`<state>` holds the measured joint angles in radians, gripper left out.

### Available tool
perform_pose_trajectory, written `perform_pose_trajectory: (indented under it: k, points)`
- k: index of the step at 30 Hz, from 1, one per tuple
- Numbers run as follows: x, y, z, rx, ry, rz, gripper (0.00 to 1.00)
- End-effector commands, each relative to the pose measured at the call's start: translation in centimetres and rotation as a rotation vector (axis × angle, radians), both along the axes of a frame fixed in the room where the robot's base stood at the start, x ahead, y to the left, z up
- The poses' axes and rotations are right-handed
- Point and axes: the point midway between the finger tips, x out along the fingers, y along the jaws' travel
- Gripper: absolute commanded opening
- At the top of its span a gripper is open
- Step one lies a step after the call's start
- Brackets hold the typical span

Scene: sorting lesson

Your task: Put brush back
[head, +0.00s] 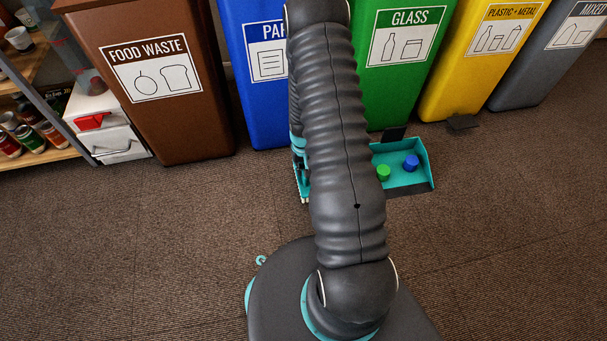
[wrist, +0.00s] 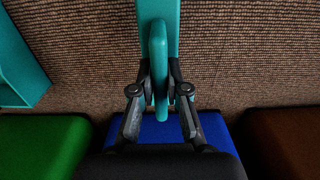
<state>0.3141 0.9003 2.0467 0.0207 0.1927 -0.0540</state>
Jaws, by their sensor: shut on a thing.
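The teal brush (wrist: 159,45) is upright between the fingers of my gripper (wrist: 160,92) in the wrist view, and the gripper is shut on its handle. In the head view, part of the brush (head: 302,178) shows at the left side of my arm, with pale bristles at its lower end; I cannot tell whether they touch the floor. My arm hides the gripper there. A teal dustpan (head: 418,181) lies on the floor right of my arm, holding a green cap (head: 383,172) and a blue cap (head: 410,162). The dustpan (wrist: 22,75) also shows at the left in the wrist view.
A brown food waste bin (head: 160,90), a blue bin (head: 262,105), a green glass bin (head: 395,85), a yellow bin (head: 470,70) and a grey bin (head: 540,70) line the back. Shelves (head: 35,160) stand at left. The brown carpet (head: 130,240) in front is clear.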

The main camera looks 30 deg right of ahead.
Motion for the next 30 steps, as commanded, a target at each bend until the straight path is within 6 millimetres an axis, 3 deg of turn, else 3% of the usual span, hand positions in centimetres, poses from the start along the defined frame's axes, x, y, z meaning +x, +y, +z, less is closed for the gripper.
perform_pose_trajectory:
  k: [6,19,20,22,30]
  points:
    - [-0.1,0.0,-3.1,0.001,0.003,0.000,0.00]
    - [-0.1,0.0,-3.8,0.000,0.001,0.000,0.00]
    - [-0.1,0.0,-3.7,0.000,0.001,0.000,0.21]
    - [-0.1,0.0,-3.6,0.000,0.001,0.000,0.39]
    - [-0.1,0.0,-3.6,0.000,0.001,0.000,0.39]
